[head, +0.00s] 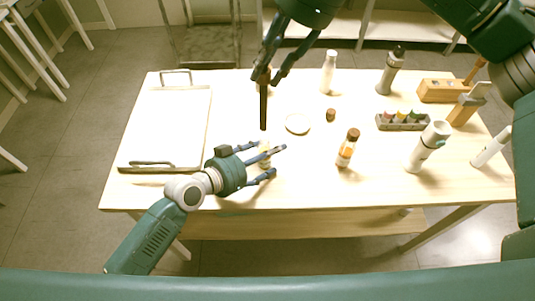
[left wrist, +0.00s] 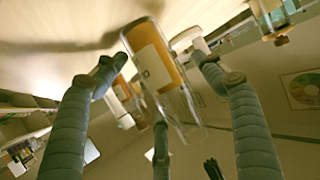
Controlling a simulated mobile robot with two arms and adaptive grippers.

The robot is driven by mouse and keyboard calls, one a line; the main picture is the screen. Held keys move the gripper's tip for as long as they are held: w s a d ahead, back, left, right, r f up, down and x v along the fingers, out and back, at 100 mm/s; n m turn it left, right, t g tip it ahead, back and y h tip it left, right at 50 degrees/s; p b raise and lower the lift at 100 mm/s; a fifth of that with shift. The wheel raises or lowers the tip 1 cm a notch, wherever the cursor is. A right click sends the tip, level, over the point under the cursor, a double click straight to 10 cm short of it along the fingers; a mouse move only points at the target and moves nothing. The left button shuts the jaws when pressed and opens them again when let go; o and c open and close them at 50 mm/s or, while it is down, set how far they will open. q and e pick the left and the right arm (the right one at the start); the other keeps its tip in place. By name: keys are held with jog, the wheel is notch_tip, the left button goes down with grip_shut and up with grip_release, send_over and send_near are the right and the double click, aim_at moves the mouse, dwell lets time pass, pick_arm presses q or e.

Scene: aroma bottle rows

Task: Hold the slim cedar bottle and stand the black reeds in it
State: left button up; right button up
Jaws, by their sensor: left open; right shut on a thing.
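A slim clear bottle (head: 264,148) stands on the table between the spread fingers of my left gripper (head: 275,162), partly hidden by them. In the left wrist view, a bottle with amber contents and a pale label (left wrist: 153,58) appears between the open fingers (left wrist: 155,75); I cannot tell whether any finger touches it. My right gripper (head: 266,76) comes from the top and is shut on the black reeds (head: 263,108). They hang nearly vertical, above and behind the slim bottle in the picture, apart from it. Dark reed tips also show low in the left wrist view (left wrist: 212,168).
A round white dish (head: 297,124) and brown cap (head: 331,115) lie mid-table. A brown-capped amber bottle (head: 346,148) stands to the right. Further right are a small-bottle rack (head: 402,123), grey-white bottle (head: 425,148) and wooden block (head: 440,91). A white tray (head: 168,128) lies left.

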aim_at(263, 95)
pick_arm(q)
jog(key=c, duration=1.4)
jog(key=shift+c, duration=0.2)
pick_arm(e)
notch_tip(263, 95, down, 7)
jog(key=m+t, duration=0.1)
jog(key=m, duration=0.1)
jog(key=shift+s+d, duration=0.15)
jog(key=shift+s, duration=0.15)
